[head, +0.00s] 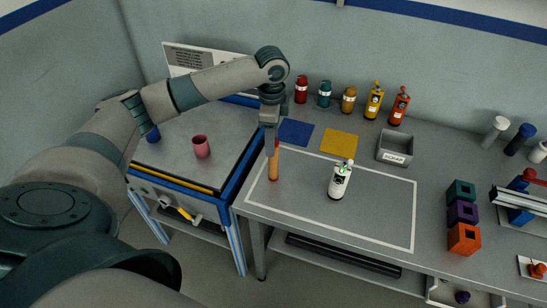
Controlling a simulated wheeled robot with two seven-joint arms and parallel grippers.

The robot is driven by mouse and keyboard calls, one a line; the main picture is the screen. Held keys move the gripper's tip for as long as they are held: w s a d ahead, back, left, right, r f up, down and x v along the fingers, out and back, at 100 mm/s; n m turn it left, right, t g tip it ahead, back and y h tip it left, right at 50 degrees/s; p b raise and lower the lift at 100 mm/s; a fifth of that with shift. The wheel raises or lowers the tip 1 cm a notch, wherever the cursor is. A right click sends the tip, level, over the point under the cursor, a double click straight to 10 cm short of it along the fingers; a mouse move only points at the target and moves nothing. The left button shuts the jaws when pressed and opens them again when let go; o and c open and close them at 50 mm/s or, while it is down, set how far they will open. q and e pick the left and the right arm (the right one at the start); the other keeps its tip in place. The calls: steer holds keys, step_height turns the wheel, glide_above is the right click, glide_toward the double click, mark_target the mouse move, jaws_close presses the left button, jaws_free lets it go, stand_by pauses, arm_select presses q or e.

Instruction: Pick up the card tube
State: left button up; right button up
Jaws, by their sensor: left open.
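The card tube (273,168), a slim orange-brown cylinder, stands upright on the grey bench at the left edge of the white-outlined area. My left gripper (271,147) points straight down over the tube's upper end, and its fingers hide part of the top. It is open. Whether the fingers touch the tube cannot be told. My right gripper is not in view.
A white bottle (340,180) stands to the right inside the outline. Blue (296,132) and yellow (339,142) mats and a grey bin (395,147) lie behind. The outline's front is clear.

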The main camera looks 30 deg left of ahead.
mark_target(274, 158)
arm_select(q)
steer(key=shift+f, duration=1.35)
steer(key=shift+p, duration=0.35)
steer(key=shift+d+f+p, duration=0.2)
steer(key=shift+f+p, duration=0.4)
steer(key=shift+f, duration=0.7)
steer(key=shift+d+f+p, duration=0.15)
steer(key=shift+f+p, duration=0.45)
steer(key=shift+f, duration=0.7)
steer(key=c, duration=1.1)
steer(key=shift+r, duration=0.2)
